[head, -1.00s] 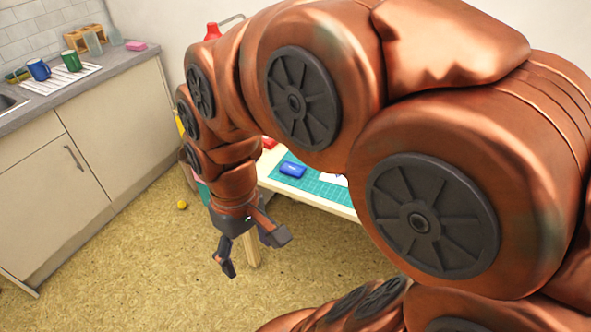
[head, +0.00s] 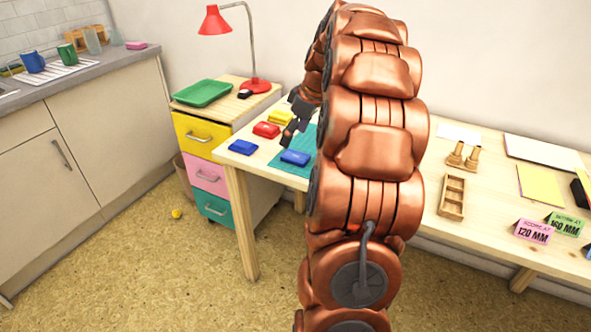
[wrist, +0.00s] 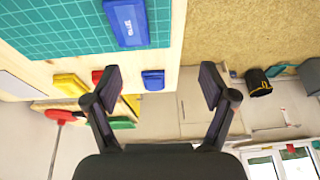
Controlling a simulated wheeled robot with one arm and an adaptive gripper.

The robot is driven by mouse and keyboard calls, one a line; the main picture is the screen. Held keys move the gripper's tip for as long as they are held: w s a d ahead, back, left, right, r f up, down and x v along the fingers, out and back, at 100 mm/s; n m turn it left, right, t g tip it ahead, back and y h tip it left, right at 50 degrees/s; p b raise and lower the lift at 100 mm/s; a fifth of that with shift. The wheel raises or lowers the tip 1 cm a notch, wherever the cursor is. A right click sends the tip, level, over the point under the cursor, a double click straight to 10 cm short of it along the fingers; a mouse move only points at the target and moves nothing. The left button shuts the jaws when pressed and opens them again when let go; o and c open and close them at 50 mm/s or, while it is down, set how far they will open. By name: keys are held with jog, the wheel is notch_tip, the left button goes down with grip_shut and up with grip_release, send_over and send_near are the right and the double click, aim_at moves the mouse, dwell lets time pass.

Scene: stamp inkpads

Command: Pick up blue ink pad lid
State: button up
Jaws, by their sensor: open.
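A blue ink pad piece (head: 296,158) lies on the green cutting mat (head: 279,165); in the wrist view it (wrist: 126,22) bears white lettering. A second blue piece (head: 242,147) lies on bare wood near the table's left end and also shows in the wrist view (wrist: 153,80). I cannot tell which is the lid or whether either is a closed pad. My gripper (head: 296,120) is open and empty over the table's left part. In the wrist view its fingers (wrist: 161,82) are wide apart, and neither touches a blue piece.
A red pad (head: 266,130) and a yellow pad (head: 280,117) lie behind the blue pieces. A drawer cabinet (head: 203,178) with a green tray (head: 202,93) and red lamp (head: 215,20) stands left. My arm hides the table's middle. A wooden box (head: 452,197) lies right.

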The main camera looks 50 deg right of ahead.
aim_at(295, 155)
jog(key=d, duration=0.2)
jog(key=d+f, duration=0.1)
jog(key=shift+s+d+f+b, duration=0.1)
jog(key=shift+d+f+b, duration=0.1)
jog(key=shift+d+b, duration=0.15)
jog(key=shift+d+f+t, duration=0.2)
jog(key=shift+d+t, duration=0.05)
jog(key=shift+t, duration=0.05)
jog(key=shift+x, duration=3.7)
jog(key=shift+f+b, duration=0.2)
jog(key=shift+b, duration=0.35)
jog(key=c, duration=0.9)
